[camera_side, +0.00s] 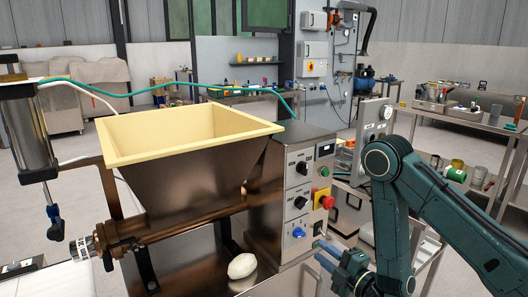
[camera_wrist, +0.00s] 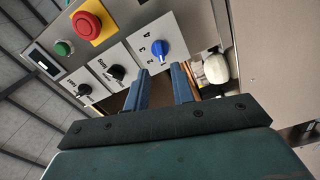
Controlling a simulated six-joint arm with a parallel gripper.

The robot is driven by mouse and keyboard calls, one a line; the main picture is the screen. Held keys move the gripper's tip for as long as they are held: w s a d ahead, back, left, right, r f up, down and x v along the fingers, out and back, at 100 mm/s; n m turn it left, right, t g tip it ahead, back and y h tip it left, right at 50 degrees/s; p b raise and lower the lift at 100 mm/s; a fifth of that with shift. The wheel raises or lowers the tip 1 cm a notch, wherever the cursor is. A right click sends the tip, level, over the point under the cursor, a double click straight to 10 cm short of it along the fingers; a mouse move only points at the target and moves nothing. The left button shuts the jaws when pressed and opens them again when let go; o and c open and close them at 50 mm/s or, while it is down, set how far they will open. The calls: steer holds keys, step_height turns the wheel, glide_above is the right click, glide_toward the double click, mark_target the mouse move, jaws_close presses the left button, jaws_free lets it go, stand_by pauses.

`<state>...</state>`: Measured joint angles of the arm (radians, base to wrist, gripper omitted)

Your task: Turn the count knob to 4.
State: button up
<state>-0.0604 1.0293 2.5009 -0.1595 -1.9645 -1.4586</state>
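The count knob is a blue knob (camera_side: 299,232) low on the machine's front panel. In the wrist view the blue knob (camera_wrist: 158,49) sits on a white plate with the digits 2, 3 and 4 beside it. I cannot tell which digit it points to. My gripper (camera_side: 322,254) is right of and a little below the knob in the side view. In the wrist view my gripper (camera_wrist: 160,80) is open, its two blue fingers apart with nothing between them. The knob lies just beyond the fingertips, and no contact shows.
Two black knobs (camera_side: 302,168) (camera_side: 300,202) sit above the blue one. A red stop button (camera_side: 326,199) on yellow and a green button (camera_wrist: 63,47) are close by. A pale dough ball (camera_side: 242,266) lies left of the panel, below the hopper (camera_side: 190,150).

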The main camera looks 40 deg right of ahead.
mark_target(302, 236)
steer(key=shift+w, duration=0.2)
steer(key=shift+w, duration=3.15)
steer(key=shift+c, duration=0.7)
jaws_close()
steer(key=m, duration=0.7)
steer(key=shift+c, duration=0.8)
jaws_free()
steer(key=shift+m, duration=0.4)
steer(key=shift+o, duration=1.3)
